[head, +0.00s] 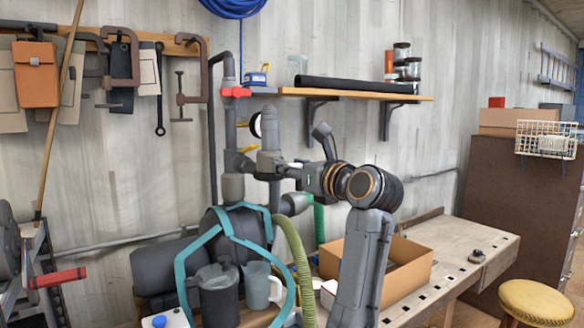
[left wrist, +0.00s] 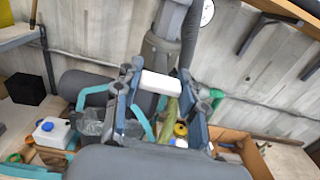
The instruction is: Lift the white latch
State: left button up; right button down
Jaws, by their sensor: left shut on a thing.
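The white latch (left wrist: 162,80) shows in the left wrist view as a short, smooth white bar in front of the grey pipework. My left gripper (left wrist: 158,88) has its two fingers at the bar's two ends and is shut on it. In the head view my left gripper (head: 293,171) reaches leftward to the grey vertical pipe (head: 268,140). I cannot make out the latch there, as the gripper and pipes cover that spot. My right gripper is in neither view.
A red-handled valve (head: 236,92) and a round gauge (head: 256,125) sit close by on the pipes. A shelf (head: 350,93) is above. Below are a teal-framed tank (head: 222,228), jugs (head: 220,292), a green hose (head: 296,255) and a cardboard box (head: 408,280) on the workbench.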

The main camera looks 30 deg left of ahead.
pick_arm(q)
jog(key=c, duration=0.4)
jog(key=r+h+p, duration=0.1)
jog(key=p, duration=0.2)
jog(key=shift+r+g+h+p, duration=0.3)
jog(key=shift+h+p, duration=0.05)
jog(key=shift+h, duration=0.05)
jog(key=shift+h+p, duration=0.3)
jog(key=shift+f, duration=0.15)
jog(key=o, duration=1.2)
jog(key=shift+a, duration=0.1)
